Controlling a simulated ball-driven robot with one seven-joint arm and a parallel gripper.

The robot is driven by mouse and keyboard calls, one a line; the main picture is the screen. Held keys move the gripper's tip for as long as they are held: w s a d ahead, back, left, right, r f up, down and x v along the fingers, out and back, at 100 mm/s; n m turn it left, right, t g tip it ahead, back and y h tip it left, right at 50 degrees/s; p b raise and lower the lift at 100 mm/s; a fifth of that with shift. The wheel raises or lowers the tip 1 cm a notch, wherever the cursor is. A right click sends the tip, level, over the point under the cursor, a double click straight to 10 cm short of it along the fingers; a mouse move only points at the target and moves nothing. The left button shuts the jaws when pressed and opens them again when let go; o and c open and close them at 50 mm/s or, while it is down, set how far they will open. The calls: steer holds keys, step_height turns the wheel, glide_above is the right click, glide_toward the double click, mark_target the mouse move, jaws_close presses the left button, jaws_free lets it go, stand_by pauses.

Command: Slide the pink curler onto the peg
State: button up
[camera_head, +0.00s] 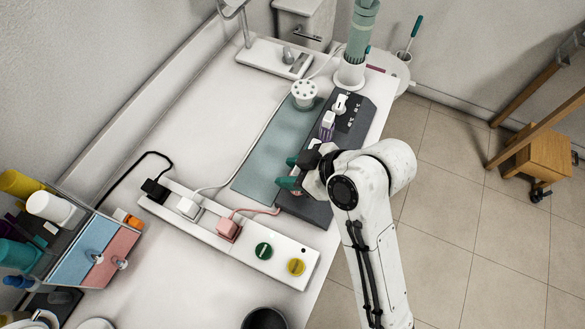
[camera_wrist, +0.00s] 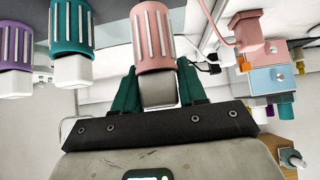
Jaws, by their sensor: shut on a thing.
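The pink curler (camera_wrist: 153,40), ribbed with pale stripes and with a grey-white end, is held between the teal fingers of my gripper (camera_wrist: 158,88). In the head view my gripper (camera_head: 290,172) is shut over the near part of a long dark rack (camera_head: 308,208), and it hides most of the curler. A teal curler (camera_wrist: 72,38) and a purple curler (camera_wrist: 15,40) stand in a row to the left in the wrist view. The purple curler also shows on the rack (camera_head: 326,125). The peg is hidden, so I cannot tell whether the pink curler touches it.
A power strip (camera_head: 265,262) with black, white and pink plugs lies near the rack's near end. A blue-pink organiser (camera_head: 100,250) is at the lower left. A grey-green mat (camera_head: 265,160) lies beside the rack. A white-based teal bottle (camera_head: 350,75) stands beyond. The left tabletop is mostly clear.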

steer(key=shift+f+b, duration=0.6)
steer(key=shift+f, duration=0.5)
steer(key=shift+f, duration=0.35)
steer(key=o, duration=1.1)
steer(key=shift+o, duration=0.2)
steer(key=shift+d, duration=0.1)
steer(key=b+v, duration=0.1)
steer(key=v, duration=0.9)
steer(key=shift+s+d+r, duration=0.15)
steer(key=shift+d+r, duration=0.1)
